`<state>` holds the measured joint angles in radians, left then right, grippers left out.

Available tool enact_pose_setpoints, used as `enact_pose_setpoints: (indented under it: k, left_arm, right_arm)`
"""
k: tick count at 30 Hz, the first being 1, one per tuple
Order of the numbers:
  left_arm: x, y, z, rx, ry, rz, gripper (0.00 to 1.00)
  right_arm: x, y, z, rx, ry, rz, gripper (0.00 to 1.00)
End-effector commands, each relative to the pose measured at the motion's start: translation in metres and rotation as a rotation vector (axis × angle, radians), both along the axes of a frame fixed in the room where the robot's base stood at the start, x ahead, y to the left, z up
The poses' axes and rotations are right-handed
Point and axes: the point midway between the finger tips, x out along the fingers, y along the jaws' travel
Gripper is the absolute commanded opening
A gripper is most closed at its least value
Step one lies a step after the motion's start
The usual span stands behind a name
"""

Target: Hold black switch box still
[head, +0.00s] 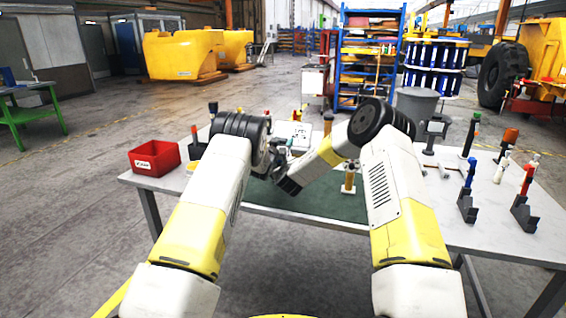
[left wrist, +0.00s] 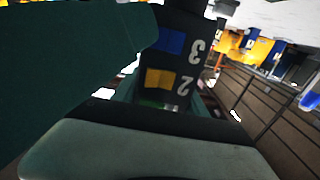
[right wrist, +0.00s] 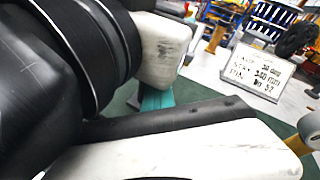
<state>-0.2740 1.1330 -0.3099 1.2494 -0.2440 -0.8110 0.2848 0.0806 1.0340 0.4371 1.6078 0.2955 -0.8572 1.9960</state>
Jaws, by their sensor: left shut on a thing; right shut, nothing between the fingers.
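The black switch box (left wrist: 178,50) shows in the left wrist view, with a blue square, a yellow square and the numerals 3 and 2 on its face. My left gripper (head: 277,160) is shut on it; the arms largely hide the box in the head view. My right gripper (head: 288,185) is shut and empty, close beside the left one, over the table's front part. I cannot tell whether it touches the box. In the right wrist view, arm parts fill the left side and a teal piece (right wrist: 156,98) shows behind them.
The table (head: 420,205) carries a green mat (head: 325,207) at its front. A red bin (head: 155,158) stands at the left. Dark stands with coloured handles (head: 467,195) occupy the right side. A white sign with writing (right wrist: 262,70) stands behind the grippers.

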Motion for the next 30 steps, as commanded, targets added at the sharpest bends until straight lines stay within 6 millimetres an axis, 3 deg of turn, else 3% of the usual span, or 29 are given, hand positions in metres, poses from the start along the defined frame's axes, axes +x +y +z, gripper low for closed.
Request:
enact_pose_setpoints:
  k: [1,30]
  left_arm:
    - [-0.006,-0.02,-0.003,-0.013,0.015,-0.025,0.0]
    - [-0.004,-0.014,-0.004,-0.007,0.013,-0.016,0.0]
  right_arm:
    - [0.005,-0.003,0.0,-0.001,-0.006,-0.006,0.0]
    - [-0.007,-0.019,0.004,-0.002,-0.007,-0.009,0.0]
